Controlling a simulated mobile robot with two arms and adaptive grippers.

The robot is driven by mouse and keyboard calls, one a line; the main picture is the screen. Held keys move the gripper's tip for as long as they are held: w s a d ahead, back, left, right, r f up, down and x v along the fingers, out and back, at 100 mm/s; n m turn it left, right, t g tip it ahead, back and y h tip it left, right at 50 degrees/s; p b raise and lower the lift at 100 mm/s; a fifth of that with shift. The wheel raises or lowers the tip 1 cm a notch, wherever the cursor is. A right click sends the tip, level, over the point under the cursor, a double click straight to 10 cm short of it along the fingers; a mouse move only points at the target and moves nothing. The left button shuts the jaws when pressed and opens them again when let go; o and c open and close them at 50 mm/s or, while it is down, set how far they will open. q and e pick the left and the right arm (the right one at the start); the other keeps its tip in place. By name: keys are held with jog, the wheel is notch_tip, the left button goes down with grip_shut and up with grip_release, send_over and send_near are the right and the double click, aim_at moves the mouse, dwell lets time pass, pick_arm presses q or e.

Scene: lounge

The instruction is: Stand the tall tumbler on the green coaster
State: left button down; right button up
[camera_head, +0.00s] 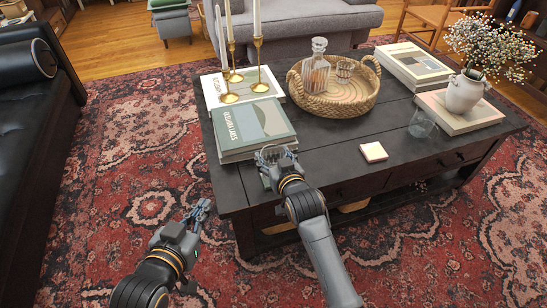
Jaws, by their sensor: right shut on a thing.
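My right gripper (272,156) is shut at the table's near left edge, just in front of the green book. The thing in it is mostly hidden by the fingers; I cannot make out its shape. A clear glass (422,124) stands apart on the right of the table. A small square coaster (373,152) with a pale top and tan edge lies on the table, right of my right gripper. I cannot make out a green coaster. My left gripper (202,211) is low over the rug, left of the table, with its fingers apart and empty.
The dark table (335,150) carries books (255,130) with brass candlesticks (260,70) behind, a woven tray (335,100) with a decanter (316,68), and a white vase (463,93) on books at the right. Bare tabletop lies around the pale coaster.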

jog(key=shift+f, duration=0.1)
jog(key=o, duration=1.8)
